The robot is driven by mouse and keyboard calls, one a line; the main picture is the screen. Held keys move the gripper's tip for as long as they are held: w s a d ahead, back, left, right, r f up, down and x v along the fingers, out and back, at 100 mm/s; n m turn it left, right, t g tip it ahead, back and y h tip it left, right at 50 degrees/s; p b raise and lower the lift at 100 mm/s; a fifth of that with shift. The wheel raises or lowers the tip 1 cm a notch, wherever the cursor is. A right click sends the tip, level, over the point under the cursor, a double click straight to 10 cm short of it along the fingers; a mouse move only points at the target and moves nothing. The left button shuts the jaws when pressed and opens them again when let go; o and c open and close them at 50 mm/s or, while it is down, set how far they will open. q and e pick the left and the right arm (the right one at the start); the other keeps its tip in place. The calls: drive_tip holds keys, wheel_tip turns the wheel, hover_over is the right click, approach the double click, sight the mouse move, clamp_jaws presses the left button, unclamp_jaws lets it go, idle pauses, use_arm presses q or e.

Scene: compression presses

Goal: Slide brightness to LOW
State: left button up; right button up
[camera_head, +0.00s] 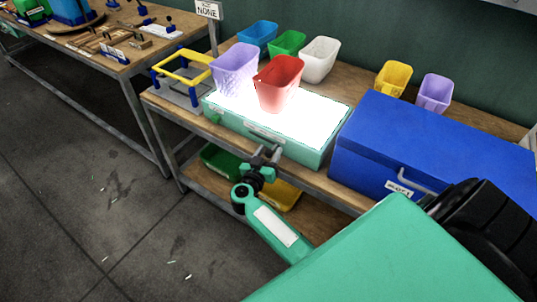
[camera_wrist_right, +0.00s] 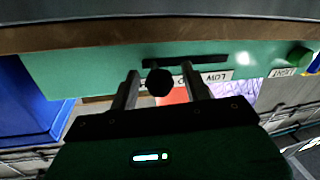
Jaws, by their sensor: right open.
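The mint-green light box (camera_head: 322,152) has a brightly glowing white top and sits on the wooden bench. In the right wrist view, which looks inverted, its green front (camera_wrist_right: 100,68) carries a dark slot (camera_wrist_right: 205,60). A round black slider knob (camera_wrist_right: 160,82) is near the slot's left end in that picture. The LOW label (camera_wrist_right: 216,77) is by the slot's right end. My right gripper (camera_head: 266,154) is at the box front. It is open, its fingers (camera_wrist_right: 162,86) on either side of the knob with visible gaps. My left gripper is not in view.
A purple bin (camera_head: 235,68) and a red bin (camera_head: 279,82) stand on the glowing top. A blue case (camera_head: 430,140) sits just right of the box. A green round knob (camera_wrist_right: 299,57) is farther along the box front. Several bins stand behind.

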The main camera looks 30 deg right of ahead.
clamp_jaws()
drive_tip(key=w+a, duration=0.1)
drive_tip(key=w, duration=0.1)
drive_tip(key=w+a, duration=0.1)
drive_tip(key=w, duration=0.2)
drive_tip(key=w+a, duration=0.1)
drive_tip(key=w, duration=0.2)
drive_tip(key=shift+w+a, duration=0.15)
drive_tip(key=shift+a, duration=0.1)
drive_tip(key=shift+w+a, duration=0.25)
drive_tip(key=shift+w, duration=0.35)
drive_tip(key=shift+r, duration=0.1)
drive_tip(key=shift+c, duration=0.7)
unclamp_jaws()
drive_tip(key=shift+a, duration=0.1)
drive_tip(key=shift+o, duration=0.7)
drive_tip(key=shift+w, duration=0.2)
